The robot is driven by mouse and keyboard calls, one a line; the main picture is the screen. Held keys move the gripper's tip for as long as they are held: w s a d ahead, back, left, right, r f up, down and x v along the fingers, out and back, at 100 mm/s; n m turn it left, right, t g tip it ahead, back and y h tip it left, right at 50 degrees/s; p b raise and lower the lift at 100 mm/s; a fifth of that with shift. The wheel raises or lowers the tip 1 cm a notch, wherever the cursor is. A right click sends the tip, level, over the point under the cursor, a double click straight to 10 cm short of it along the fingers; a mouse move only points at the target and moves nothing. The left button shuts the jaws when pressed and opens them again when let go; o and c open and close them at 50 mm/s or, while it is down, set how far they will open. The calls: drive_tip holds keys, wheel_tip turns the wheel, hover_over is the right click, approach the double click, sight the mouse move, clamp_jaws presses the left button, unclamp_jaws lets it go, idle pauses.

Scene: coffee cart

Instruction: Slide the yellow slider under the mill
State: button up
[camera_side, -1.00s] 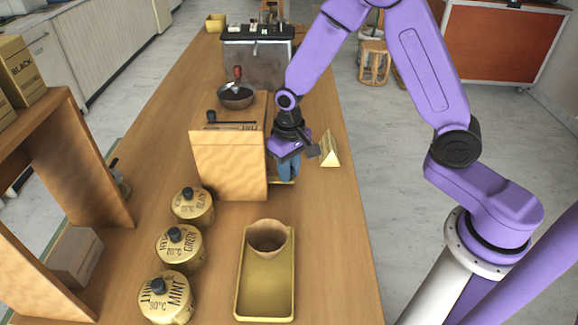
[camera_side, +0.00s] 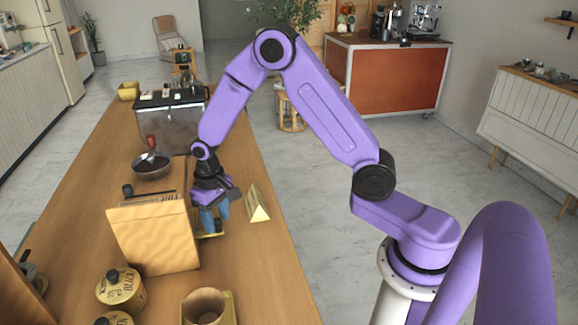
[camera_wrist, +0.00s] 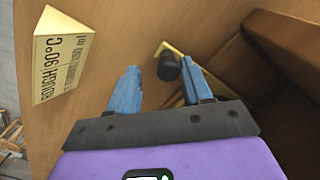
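The mill (camera_side: 155,240) is a wooden box on the counter, with a black-knobbed lever on its top. It shows in the wrist view as brown wooden parts at the right (camera_wrist: 290,55). The yellow slider (camera_side: 212,235) is a flat strip low at the mill's right side, partly hidden by my fingers. In the wrist view the slider (camera_wrist: 172,47) shows in pieces around its black knob (camera_wrist: 168,67). My gripper (camera_side: 216,212) is open beside the mill, blue fingers down. In the wrist view its fingertips (camera_wrist: 160,68) are apart, with the knob between them, nearer the right one; contact is unclear.
A yellow triangular sign (camera_side: 258,204) stands right of my gripper, close to the left finger in the wrist view (camera_wrist: 60,55). A dark bowl (camera_side: 152,168) is behind the mill's front. Yellow tins (camera_side: 120,290) and a cup (camera_side: 206,308) on a yellow tray stand nearer.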

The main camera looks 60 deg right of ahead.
drive_tip(key=w+d, duration=0.9)
drive_tip(key=shift+w+d, duration=0.1)
drive_tip(key=shift+d, duration=0.15)
wheel_tip(320, 180, up, 22)
drive_tip(key=s+a+r+n, duration=0.2)
drive_tip(key=s+a+n, duration=0.1)
drive_tip(key=s+a, duration=0.4)
drive_tip(key=s+a+r+n, duration=0.2)
drive_tip(key=s+a, duration=0.3)
drive_tip(key=s, duration=0.3)
drive_tip(key=s+f+n, duration=0.1)
drive_tip(key=s+n, duration=0.4)
drive_tip(key=s, duration=1.2)
drive_tip(key=shift+s+d+f, duration=0.15)
drive_tip(key=shift+s+f, duration=0.2)
